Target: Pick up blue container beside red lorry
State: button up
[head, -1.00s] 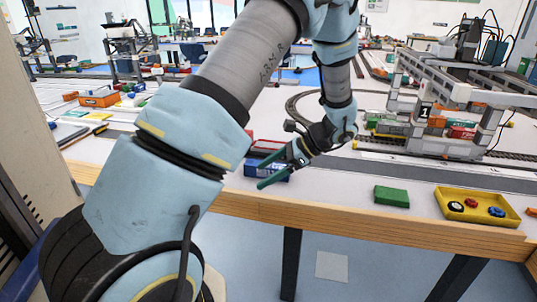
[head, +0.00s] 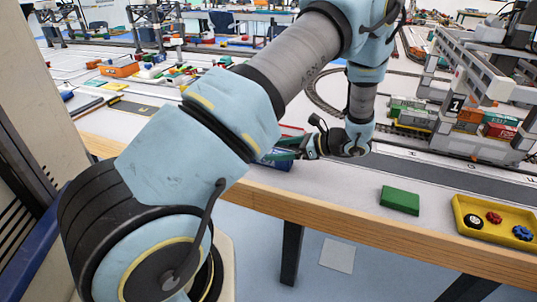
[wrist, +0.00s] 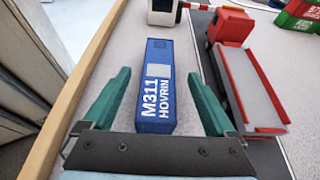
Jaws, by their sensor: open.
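The blue container (wrist: 157,70), marked "M311 HOVRIN", lies on the table between my open fingers in the wrist view. My gripper (wrist: 160,98) is open, with one green finger on each side of the container's near half; I see no contact. The red lorry (wrist: 235,70) with its empty grey bed stands just right of the container, close to the right finger. In the head view, my gripper (head: 283,150) is low at the table's front edge, and the blue container (head: 275,163) is partly hidden by the gripper and arm.
A wooden table edge (wrist: 88,50) runs along the left in the wrist view. A white vehicle (wrist: 172,12) stands beyond the container. In the head view, a green block (head: 400,200) and a yellow tray (head: 460,214) lie to the right, near a gantry crane (head: 470,85).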

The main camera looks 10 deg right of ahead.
aim_at(269, 151)
jog(key=shift+p+x, duration=0.55)
jog(key=shift+x, duration=1.45)
jog(key=shift+s, duration=0.1)
grip_shut()
